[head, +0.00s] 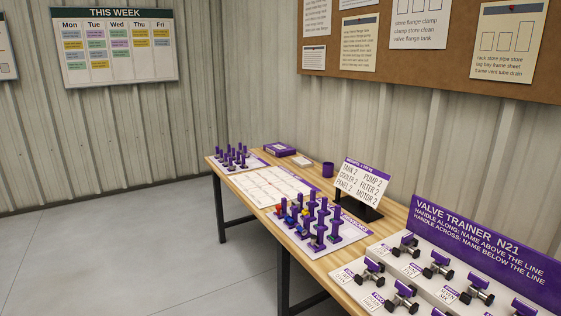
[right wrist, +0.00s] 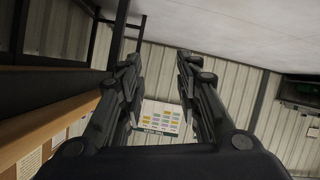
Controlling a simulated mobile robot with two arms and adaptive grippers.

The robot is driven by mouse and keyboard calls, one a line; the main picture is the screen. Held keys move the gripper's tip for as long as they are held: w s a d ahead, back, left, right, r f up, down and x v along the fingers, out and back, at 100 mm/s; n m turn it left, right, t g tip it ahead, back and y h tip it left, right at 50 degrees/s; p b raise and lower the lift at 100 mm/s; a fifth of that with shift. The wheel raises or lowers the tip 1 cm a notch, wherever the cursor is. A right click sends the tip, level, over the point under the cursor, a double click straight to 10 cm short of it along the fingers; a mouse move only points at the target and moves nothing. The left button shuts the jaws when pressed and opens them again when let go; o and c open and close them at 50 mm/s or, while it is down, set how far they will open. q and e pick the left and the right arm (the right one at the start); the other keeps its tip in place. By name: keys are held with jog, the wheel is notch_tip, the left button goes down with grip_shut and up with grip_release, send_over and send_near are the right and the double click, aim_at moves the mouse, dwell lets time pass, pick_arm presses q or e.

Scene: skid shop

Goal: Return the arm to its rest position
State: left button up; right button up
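My right gripper (right wrist: 159,95) fills the middle of the right wrist view. Its two dark fingers are well apart with nothing between them. Behind the gap, the far wall and a small calendar board (right wrist: 163,118) show. Neither of my arms shows in the head view, and my left gripper is in neither view.
A wooden workbench (head: 320,262) runs along the corrugated wall. It bears a valve trainer (head: 483,240), a card stand (head: 362,187), a purple cup (head: 328,170) and boards with purple pegs (head: 308,222). The grey floor (head: 120,260) at left is clear.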

jog(key=s+d+f+m+g+h, duration=0.2)
jog(key=s+d+f+m+h, duration=0.15)
jog(key=s+f, duration=0.65)
jog(key=s+d+f+m+g+h, duration=0.1)
jog(key=s+f+g, duration=0.2)
jog(key=s, duration=0.9)
jog(key=s+d+f+m+g, duration=0.1)
jog(key=s+f, duration=0.5)
jog(key=s, duration=0.6)
jog(key=s+d+f+m+g+h, duration=0.1)
jog(key=s+f+g, duration=0.3)
jog(key=s, duration=0.8)
jog(key=shift+f+g+h, duration=0.25)
jog(key=shift+g+h, duration=0.05)
jog(key=shift+h, duration=0.05)
